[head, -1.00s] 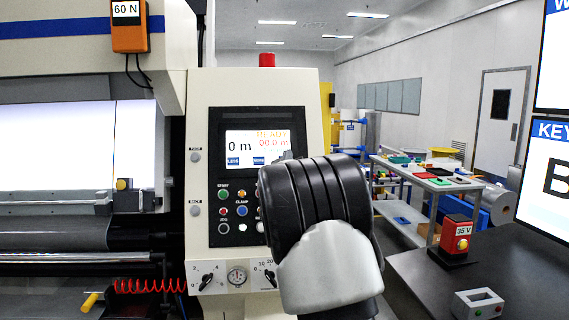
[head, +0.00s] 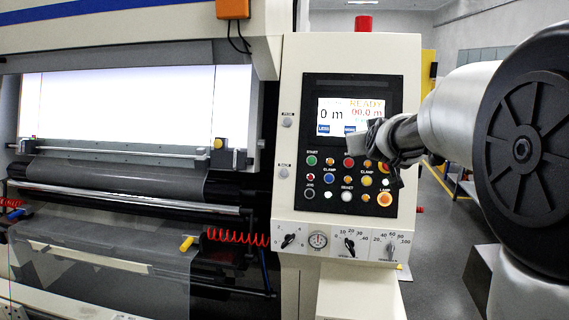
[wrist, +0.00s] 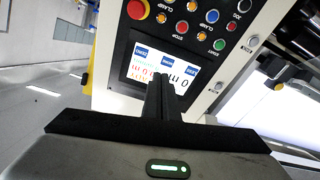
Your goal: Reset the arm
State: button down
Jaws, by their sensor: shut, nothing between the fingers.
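My gripper (head: 354,140) is in front of the control panel (head: 291,70) in the head view, by the lower right of its lit screen (head: 340,115). My arm (head: 455,105) reaches in from the right. In the wrist view the dark fingers of my gripper (wrist: 162,82) are together with nothing between them, and they overlap the screen (wrist: 150,66), which appears upside down. Whether the fingertips touch the panel cannot be told.
Buttons and knobs (head: 347,195) line the panel below the screen. A red beacon (head: 364,23) tops the panel. The machine with a bright backlit sheet (head: 125,105) and rollers (head: 130,197) fills the left. Open floor (head: 435,240) shows between panel and arm.

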jog(key=s+a+f+g+y+p, duration=0.1)
jog(key=s+a+f+g, duration=0.2)
jog(key=s, duration=1)
jog(key=s+a+f+g+y+p, duration=0.1)
jog(key=s+f, duration=0.4)
jog(key=s, duration=0.8)
jog(key=s+a+f+g+p, duration=0.1)
jog(key=s+a+f+g, duration=0.3)
jog(key=s, duration=0.9)
jog(key=shift+s+a+f+m+g+y+p, duration=0.3)
jog(key=shift+s+g+y, duration=0.1)
jog(key=shift+g, duration=0.5)
